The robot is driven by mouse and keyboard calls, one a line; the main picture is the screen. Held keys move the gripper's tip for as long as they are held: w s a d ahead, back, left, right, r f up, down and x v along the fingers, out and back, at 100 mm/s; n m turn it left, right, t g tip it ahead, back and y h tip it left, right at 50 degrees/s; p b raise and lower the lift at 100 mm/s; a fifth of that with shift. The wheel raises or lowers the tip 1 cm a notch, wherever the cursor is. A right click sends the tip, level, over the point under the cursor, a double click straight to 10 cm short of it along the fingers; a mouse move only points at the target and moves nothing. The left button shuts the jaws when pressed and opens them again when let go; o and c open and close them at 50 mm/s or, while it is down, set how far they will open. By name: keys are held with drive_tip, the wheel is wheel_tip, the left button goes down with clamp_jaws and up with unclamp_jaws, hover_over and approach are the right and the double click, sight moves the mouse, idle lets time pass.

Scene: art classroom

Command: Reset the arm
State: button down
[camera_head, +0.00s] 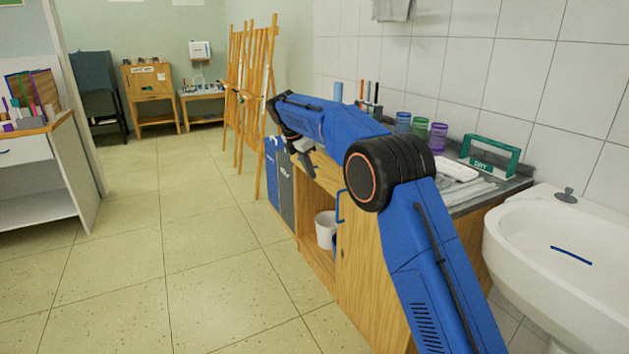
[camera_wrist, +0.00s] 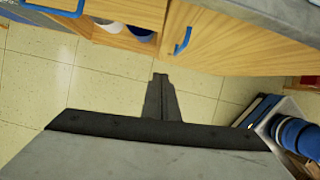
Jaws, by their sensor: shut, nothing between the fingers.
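My blue arm reaches out over the front edge of the wooden cabinet (camera_head: 365,265) in the head view, bent at a black joint. My gripper (camera_head: 305,165) is at its far end, small and dark and partly hidden by the arm. In the wrist view my gripper (camera_wrist: 160,78) shows its dark fingers together, with nothing between them. They are over the tiled floor, in front of the cabinet door with a blue handle (camera_wrist: 182,41).
Blue, green and purple jars (camera_head: 420,126) and a teal-handled caddy (camera_head: 490,156) stand on the counter. A white sink (camera_head: 560,285) is at right. Wooden easels (camera_head: 248,85) stand behind the arm. A white bucket (camera_head: 326,229) sits in the cabinet. The floor at left is clear.

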drive_tip(key=s+d+r+m+y, duration=0.1)
drive_tip(key=s+d+r+m, duration=0.5)
drive_tip(key=s+d+r, duration=0.8)
drive_tip(key=s+d+m+y, duration=0.1)
drive_tip(key=s+d+m, duration=0.6)
drive_tip(key=s+d, duration=0.65)
drive_tip(key=s+d+f+m, duration=0.3)
drive_tip(key=s+f+m, duration=0.1)
drive_tip(key=s, duration=0.7)
drive_tip(key=s+d+f+m+t+y, duration=0.1)
drive_tip(key=s+d+f+m, duration=0.2)
drive_tip(key=s+f, duration=0.4)
drive_tip(key=s+d+f+m+t, duration=0.1)
drive_tip(key=s+d+f+m, duration=0.2)
drive_tip(key=s, duration=1.2)
wheel_tip(320, 180, down, 3)
drive_tip(key=shift+s+f+m+y, duration=0.1)
drive_tip(key=shift+s+m+y, duration=0.15)
drive_tip(key=shift+m, duration=0.95)
